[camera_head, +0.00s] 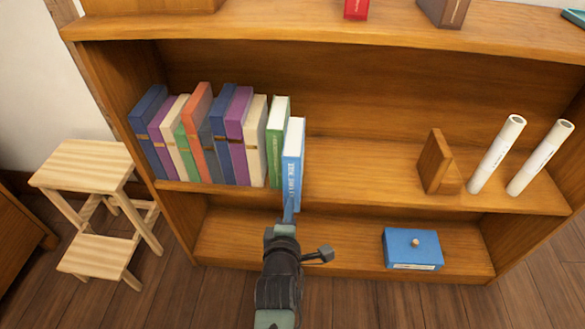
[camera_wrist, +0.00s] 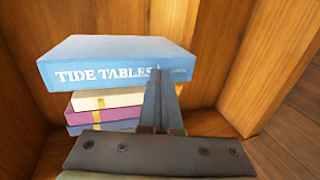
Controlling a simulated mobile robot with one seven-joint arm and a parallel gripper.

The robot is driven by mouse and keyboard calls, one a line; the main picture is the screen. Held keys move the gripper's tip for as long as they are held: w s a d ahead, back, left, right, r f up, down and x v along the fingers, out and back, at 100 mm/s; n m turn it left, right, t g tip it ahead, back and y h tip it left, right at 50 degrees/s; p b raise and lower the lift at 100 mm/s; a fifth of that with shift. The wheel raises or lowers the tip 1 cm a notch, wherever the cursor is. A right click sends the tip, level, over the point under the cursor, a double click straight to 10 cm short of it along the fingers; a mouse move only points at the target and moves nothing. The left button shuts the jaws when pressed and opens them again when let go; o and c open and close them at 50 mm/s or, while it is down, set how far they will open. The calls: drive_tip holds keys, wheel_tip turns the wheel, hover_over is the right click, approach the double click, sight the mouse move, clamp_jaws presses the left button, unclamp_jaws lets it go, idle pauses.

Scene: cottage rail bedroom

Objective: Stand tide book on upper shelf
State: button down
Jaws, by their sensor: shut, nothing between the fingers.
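The tide book (camera_head: 292,165) is light blue with white pages and stands upright at the right end of the book row on the upper shelf (camera_head: 350,180). Its front sticks out a little past the neighbouring green book (camera_head: 276,140). In the wrist view, turned sideways, the tide book (camera_wrist: 110,65) shows the spine lettering "TIDE TABLES". My gripper (camera_head: 288,207) is shut and empty, with its tips at the lower part of the spine. In the wrist view, my gripper (camera_wrist: 158,75) covers the end of the lettering. Whether the tips touch the spine is unclear.
Several books (camera_head: 195,140) stand to the left. A wooden bookend (camera_head: 436,162) and two white rolls (camera_head: 497,153) are on the right of the same shelf. A blue box (camera_head: 412,249) sits on the bottom shelf. A step stool (camera_head: 85,165) stands left. Shelf space right of the tide book is clear.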

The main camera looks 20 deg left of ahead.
sight(291, 195)
drive_tip(key=shift+w, duration=0.1)
drive_tip(key=shift+w+a+b, duration=0.35)
drive_tip(key=shift+w+b, duration=0.4)
drive_tip(key=shift+w, duration=0.5)
drive_tip(key=shift+w+a+b, duration=0.4)
drive_tip(key=shift+w+b, duration=0.3)
drive_tip(key=shift+w, duration=0.5)
drive_tip(key=shift+w+a+b, duration=0.35)
drive_tip(key=shift+w+b, duration=0.4)
drive_tip(key=shift+w, duration=0.5)
drive_tip(key=p+v, duration=0.3)
drive_tip(key=shift+f, duration=0.25)
drive_tip(key=shift+s+d+f+p, duration=0.1)
drive_tip(key=shift+s+d+p, duration=0.15)
drive_tip(key=shift+s+p, duration=0.5)
drive_tip(key=shift+s+d+p, duration=0.2)
drive_tip(key=shift+s+p, duration=0.25)
drive_tip(key=shift+s, duration=0.5)
drive_tip(key=shift+s+d+f+p, duration=0.1)
drive_tip(key=shift+s+d+p, duration=0.15)
drive_tip(key=shift+s+p, duration=0.45)
